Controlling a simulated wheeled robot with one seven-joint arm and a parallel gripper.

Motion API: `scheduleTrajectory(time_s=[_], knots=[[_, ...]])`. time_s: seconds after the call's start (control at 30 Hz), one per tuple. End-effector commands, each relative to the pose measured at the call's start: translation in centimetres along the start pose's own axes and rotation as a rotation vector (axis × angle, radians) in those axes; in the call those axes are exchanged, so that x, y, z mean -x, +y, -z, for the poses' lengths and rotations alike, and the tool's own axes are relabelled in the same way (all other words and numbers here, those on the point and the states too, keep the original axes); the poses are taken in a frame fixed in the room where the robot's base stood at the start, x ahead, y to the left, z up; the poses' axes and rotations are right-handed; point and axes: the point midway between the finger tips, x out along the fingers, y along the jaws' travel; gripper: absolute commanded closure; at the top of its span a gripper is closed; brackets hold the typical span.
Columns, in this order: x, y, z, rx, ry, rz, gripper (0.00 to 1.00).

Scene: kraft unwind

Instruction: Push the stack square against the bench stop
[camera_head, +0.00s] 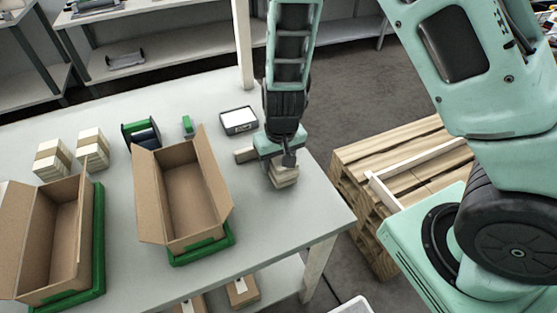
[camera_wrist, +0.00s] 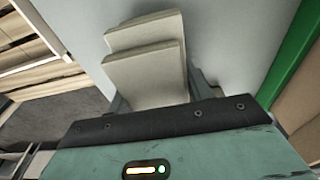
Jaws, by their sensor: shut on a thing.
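The stack (camera_head: 284,180) is a few pale, flat pieces near the bench's right end. In the wrist view the stack (camera_wrist: 147,75) shows pieces offset from each other, with edges not flush. My gripper (camera_head: 284,159) points down over the stack. In the wrist view my gripper (camera_wrist: 160,97) has one finger on each side of the stack, shut on it. A pale bar (camera_head: 245,155) lies just left of my gripper on the bench; I cannot tell whether it is the bench stop. The contact between stack and bench is partly hidden.
The grey bench (camera_head: 270,225) is clear in front of the stack. An open carton (camera_head: 185,190) on a green tray stands to the left, with another carton (camera_head: 50,245) farther left. A small dark device (camera_head: 239,121) sits behind. A wooden pallet (camera_head: 385,165) is to the right.

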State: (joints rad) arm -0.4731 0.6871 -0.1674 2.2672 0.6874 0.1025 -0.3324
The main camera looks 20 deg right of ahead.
Motion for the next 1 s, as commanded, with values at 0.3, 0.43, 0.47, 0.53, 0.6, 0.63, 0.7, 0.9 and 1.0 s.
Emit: scheduleTrajectory(time_s=[0.3, 0.43, 0.47, 0.53, 0.6, 0.63, 0.7, 0.9, 1.0], knots=[[0.0, 0.0, 0.5, -0.001, 0.000, 0.000, 0.76], [0.0, 0.0, 0.7, -0.001, 0.001, 0.000, 0.76], [0.0, 0.0, 0.7, -0.001, 0.001, 0.000, 0.76], [0.0, 0.0, 0.8, -0.001, 0.001, 0.000, 0.76], [-0.1, 0.0, 0.9, -0.001, 0.001, 0.000, 0.76], [-0.1, 0.0, 1.0, -0.001, 0.001, 0.000, 0.76], [-0.1, 0.0, 1.1, -0.001, 0.001, 0.000, 0.76], [-0.1, 0.0, 1.3, -0.001, 0.000, -0.001, 0.76], [-0.1, 0.1, 1.4, 0.000, 0.000, -0.001, 0.76]])
